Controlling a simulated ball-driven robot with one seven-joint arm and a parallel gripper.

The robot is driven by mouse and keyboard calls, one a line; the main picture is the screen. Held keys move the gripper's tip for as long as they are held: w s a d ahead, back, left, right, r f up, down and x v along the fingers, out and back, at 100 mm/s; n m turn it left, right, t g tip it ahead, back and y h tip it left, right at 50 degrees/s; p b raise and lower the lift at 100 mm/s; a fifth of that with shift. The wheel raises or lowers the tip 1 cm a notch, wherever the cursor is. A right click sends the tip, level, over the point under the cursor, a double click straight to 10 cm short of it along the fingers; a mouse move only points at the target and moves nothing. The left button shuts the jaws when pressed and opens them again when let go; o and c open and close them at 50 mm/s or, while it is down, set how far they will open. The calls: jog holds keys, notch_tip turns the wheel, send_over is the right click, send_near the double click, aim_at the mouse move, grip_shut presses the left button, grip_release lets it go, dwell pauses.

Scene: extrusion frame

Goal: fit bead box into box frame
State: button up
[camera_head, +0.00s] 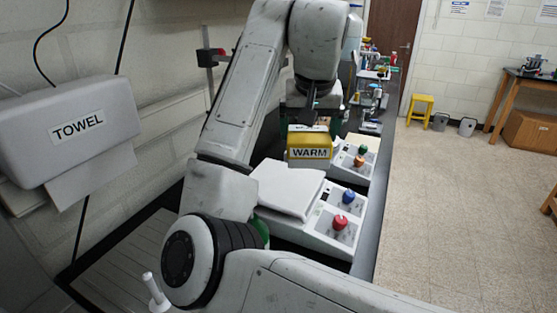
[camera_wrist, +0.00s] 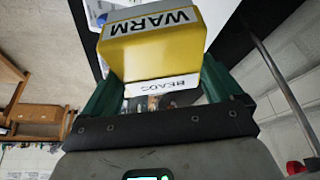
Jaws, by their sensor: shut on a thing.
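The bead box is a yellow box (camera_head: 309,146) with a WARM label on its face. My gripper (camera_head: 309,124) is shut on it from above and holds it above the bench (camera_head: 372,215). In the wrist view, the bead box (camera_wrist: 152,58) sits between the two green fingers of my gripper (camera_wrist: 160,85), and a white BEADS label shows on the side near the palm. Whether the box is clear of the units below it I cannot tell exactly. I cannot make out the box frame in either view.
White bench units carry a red knob (camera_head: 340,222), a blue knob (camera_head: 349,196) and a green knob (camera_head: 363,149). A flat white lid (camera_head: 288,187) lies left of them. A towel dispenser (camera_head: 75,130) hangs on the left wall.

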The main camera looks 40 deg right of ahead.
jog(key=shift+w+d+f+p, duration=0.2)
jog(key=shift+w+f+p, duration=0.05)
jog(key=shift+w+f, duration=1.4)
jog(key=shift+w+d+f+p, duration=0.25)
jog(key=shift+w+f, duration=1.05)
jog(key=shift+f, duration=0.6)
jog(key=shift+w+d+f+p, duration=0.2)
jog(key=shift+w+f, duration=1.3)
jog(key=shift+f, duration=0.3)
jog(key=shift+f, duration=0.15)
jog(key=o, duration=1.1)
